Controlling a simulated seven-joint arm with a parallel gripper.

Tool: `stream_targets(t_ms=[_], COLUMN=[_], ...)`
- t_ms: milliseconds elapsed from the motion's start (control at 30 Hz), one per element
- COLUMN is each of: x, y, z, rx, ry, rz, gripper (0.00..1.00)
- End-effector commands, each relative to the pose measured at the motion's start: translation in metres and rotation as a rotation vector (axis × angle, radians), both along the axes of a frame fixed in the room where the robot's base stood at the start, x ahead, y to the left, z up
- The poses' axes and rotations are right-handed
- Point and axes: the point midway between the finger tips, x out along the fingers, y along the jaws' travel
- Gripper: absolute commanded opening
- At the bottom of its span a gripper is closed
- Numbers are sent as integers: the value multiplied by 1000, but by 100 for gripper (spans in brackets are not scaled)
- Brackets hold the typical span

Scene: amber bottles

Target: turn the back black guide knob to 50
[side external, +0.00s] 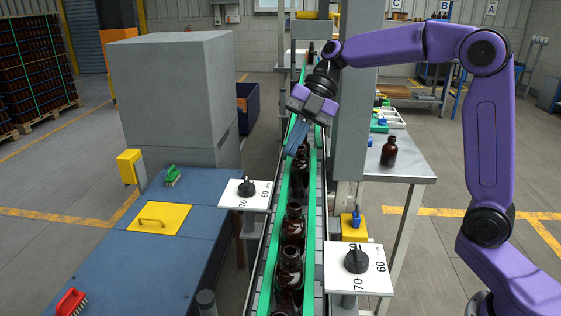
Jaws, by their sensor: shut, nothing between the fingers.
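One black guide knob (246,187) sits on a white plate (232,201) left of the conveyor, farther back in the picture. A second black guide knob (356,260) sits on a white plate (375,281) right of the conveyor, nearer the camera. The numbers 70 and 60 are printed on both plates; I cannot read the exact settings. My gripper (291,153) is shut and empty, its blue-grey fingers pointing down-left above the conveyor. It is up and to the right of the farther knob, apart from both knobs.
Brown bottles (292,222) stand in a line between green guide rails (273,240) on the conveyor. A grey post (350,120) rises right of the conveyor. A blue bench (190,260) with brushes lies left. One bottle (389,151) stands on a side table (410,165).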

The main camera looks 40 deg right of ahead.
Motion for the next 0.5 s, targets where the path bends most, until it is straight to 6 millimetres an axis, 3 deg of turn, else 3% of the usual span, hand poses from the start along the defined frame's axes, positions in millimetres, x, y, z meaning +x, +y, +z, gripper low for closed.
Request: stream_targets(t_ms=[233,500], x=[0,-4], y=[-18,-21], z=[23,24], rx=[-1,-1], ry=[-2,-25], rz=[0,-23], gripper=[0,0])
